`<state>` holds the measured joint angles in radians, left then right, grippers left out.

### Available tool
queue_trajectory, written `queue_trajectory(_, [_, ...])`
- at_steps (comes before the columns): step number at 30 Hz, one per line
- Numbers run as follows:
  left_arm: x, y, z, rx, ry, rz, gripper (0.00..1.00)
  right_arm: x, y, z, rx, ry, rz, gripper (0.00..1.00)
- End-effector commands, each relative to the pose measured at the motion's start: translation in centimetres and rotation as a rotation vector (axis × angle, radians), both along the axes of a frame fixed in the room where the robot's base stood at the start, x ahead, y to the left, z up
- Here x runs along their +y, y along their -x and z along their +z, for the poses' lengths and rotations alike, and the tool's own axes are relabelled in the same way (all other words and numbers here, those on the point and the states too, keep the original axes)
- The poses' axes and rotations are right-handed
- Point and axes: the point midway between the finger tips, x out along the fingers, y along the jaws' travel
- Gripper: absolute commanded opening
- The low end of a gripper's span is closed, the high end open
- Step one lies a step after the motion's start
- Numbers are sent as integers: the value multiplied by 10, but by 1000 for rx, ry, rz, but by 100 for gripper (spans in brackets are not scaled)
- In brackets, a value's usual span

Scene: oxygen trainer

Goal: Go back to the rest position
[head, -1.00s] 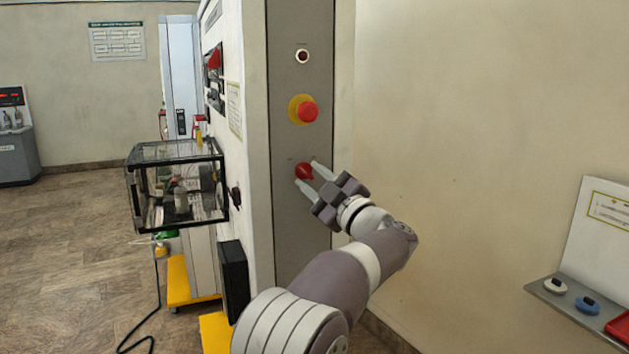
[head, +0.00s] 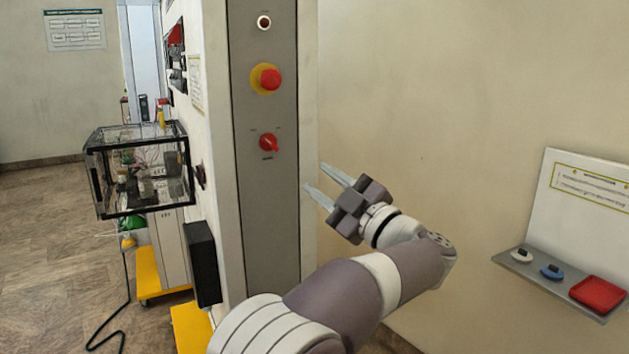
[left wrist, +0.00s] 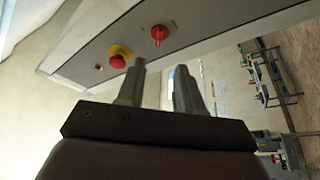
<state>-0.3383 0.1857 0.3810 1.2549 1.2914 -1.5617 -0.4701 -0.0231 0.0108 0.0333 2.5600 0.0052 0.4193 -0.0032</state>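My left gripper (head: 316,179) is open and empty in the head view, to the right of the grey control panel and apart from it. Its two fingers point toward the upper left. In the left wrist view the fingers (left wrist: 160,78) stand apart with nothing between them. The red rotary knob (head: 268,143) is on the panel, up and left of the fingertips; it also shows in the left wrist view (left wrist: 159,34). My right gripper is not in any view.
A red emergency button (head: 270,79) on a yellow base sits above the knob. A glass box (head: 140,172) with a black frame stands at the left. A small shelf (head: 536,279) with a red tray (head: 598,294) is on the right wall. Bare wall lies between.

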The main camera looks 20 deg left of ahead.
Motion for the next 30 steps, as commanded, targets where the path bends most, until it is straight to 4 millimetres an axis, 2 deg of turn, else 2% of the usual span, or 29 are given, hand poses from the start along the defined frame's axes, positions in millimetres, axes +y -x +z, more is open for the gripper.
queue_trajectory(10, [0, -1, 0, -7, 4, -6, 36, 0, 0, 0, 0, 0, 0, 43])
queue_trajectory(12, [-6, -14, -2, -11, 15, -81, 36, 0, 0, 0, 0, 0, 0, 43])
queue_trajectory(14, [-23, -39, -8, 17, -6, -230, 36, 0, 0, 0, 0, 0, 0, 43])
queue_trajectory(15, [-42, -60, -20, 70, -34, -368, 36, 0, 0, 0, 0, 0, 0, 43])
queue_trajectory(17, [-80, -85, -51, 205, -83, -612, 36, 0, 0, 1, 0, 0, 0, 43])
queue_trajectory(18, [-105, -93, -82, 333, -106, -780, 36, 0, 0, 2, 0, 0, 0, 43])
queue_trajectory(19, [-121, -93, -109, 441, -115, -892, 36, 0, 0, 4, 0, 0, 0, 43])
queue_trajectory(20, [-133, -87, -137, 552, -116, -988, 36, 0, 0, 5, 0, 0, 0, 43])
queue_trajectory(21, [-144, -73, -175, 703, -107, -1097, 36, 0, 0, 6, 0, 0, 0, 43])
queue_trajectory(22, [-148, -58, -201, 816, -96, -1163, 36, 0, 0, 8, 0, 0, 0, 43])
queue_trajectory(23, [-150, -40, -228, 929, -79, -1219, 36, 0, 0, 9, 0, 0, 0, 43])
queue_trajectory(24, [-148, -13, -259, 1077, -54, -1280, 36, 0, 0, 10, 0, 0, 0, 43])
queue_trajectory(26, [-139, 34, -300, 1292, -6, -1343, 36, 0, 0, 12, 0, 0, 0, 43])
queue_trajectory(27, [-130, 67, -322, 1430, 31, -1369, 36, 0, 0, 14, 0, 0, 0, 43])
queue_trajectory(30, [-103, 144, -357, 1720, 111, -1392, 36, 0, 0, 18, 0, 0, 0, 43])
